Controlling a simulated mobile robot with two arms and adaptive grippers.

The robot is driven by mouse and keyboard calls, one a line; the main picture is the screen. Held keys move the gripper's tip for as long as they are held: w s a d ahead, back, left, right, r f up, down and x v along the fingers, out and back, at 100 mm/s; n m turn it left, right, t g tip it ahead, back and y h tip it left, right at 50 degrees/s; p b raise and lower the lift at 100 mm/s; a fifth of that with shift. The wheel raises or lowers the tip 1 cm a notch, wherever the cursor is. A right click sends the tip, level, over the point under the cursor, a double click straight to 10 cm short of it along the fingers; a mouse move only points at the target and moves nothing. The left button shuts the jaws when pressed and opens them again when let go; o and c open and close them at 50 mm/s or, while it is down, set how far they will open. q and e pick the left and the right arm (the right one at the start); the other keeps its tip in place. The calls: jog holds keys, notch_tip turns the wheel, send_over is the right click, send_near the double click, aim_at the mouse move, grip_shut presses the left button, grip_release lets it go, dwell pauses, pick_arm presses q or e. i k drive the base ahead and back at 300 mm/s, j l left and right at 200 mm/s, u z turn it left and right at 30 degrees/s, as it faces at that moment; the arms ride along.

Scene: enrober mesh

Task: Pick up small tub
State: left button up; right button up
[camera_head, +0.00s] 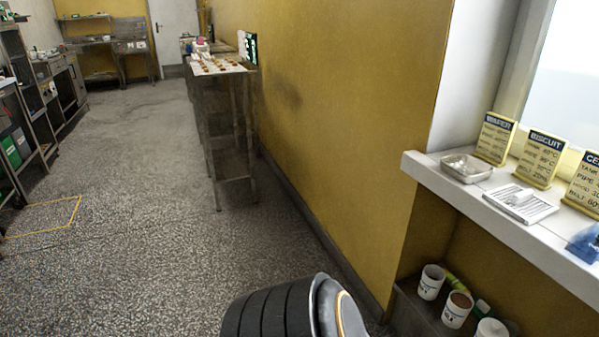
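Several white tubs stand on a low dark shelf below the window sill, at the bottom right. One tub (431,282) is at the back left, and another tub (457,309) with brown contents stands in front of it. A third white container (491,328) is partly cut off by the bottom edge. I cannot tell which of them is the small tub. Neither of my grippers is in view.
A long table (218,66) stands along the yellow wall. Shelving (20,130) lines the left. The speckled floor between is clear.

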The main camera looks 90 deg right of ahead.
aim_at(459, 304)
jog(key=z, duration=4)
